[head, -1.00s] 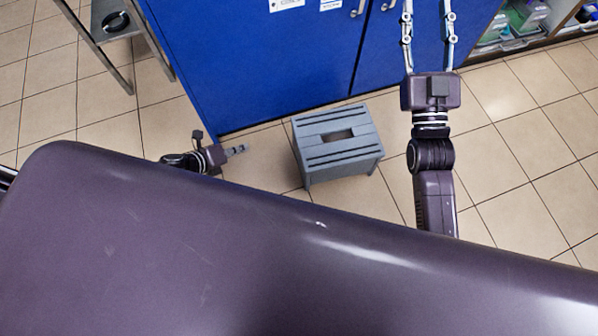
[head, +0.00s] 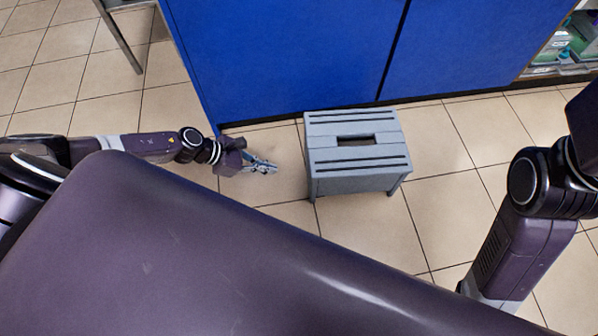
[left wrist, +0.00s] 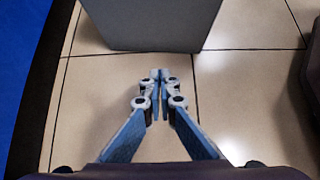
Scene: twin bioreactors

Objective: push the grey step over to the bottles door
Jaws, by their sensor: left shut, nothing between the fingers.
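The grey step (head: 352,157) stands upright on the tiled floor, close in front of the blue cabinet. It has a slotted top with a hand hole. My left gripper (head: 275,168) is shut and empty, low beside the step's left side, with a small gap. In the left wrist view the step's plain grey side (left wrist: 150,25) fills the top, and my shut fingertips (left wrist: 159,74) point at it without touching. Two blue cabinet doors show, a left one (head: 290,50) and a right one (head: 480,50). No readable label shows, so I cannot tell which is the bottles door.
An open shelf (head: 562,50) with containers is at the upper right. A metal table leg (head: 120,38) stands at the upper left. The tiled floor (head: 440,200) right of the step is clear. My right arm crosses the right edge.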

